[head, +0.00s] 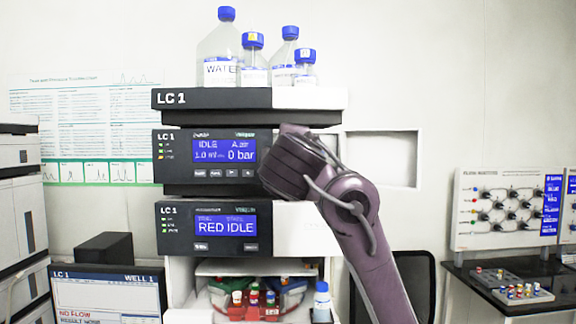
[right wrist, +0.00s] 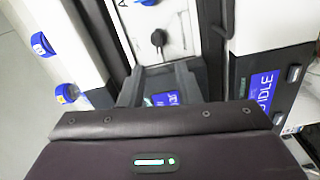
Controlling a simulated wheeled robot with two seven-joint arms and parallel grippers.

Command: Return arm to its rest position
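My right arm comes in from the lower right in the head view. Its gripper (head: 292,165) is raised in front of the right part of the LC 1 stack, over the edge of the upper display module (head: 172,142). Its fingertips are hidden there. In the right wrist view two dark fingers (right wrist: 160,88) stand apart, with a blue screen or label (right wrist: 165,99) showing between them. I cannot tell contact, but nothing looks clamped. My left arm and gripper are not in view.
Several blue-capped bottles, one marked WATER (head: 220,58), stand on the top module (head: 210,99). Below is the RED IDLE module (head: 180,235) over an open bay with small vials and a bottle (head: 322,302). A monitor (head: 108,298) stands at left, a vial tray (head: 500,285) at right.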

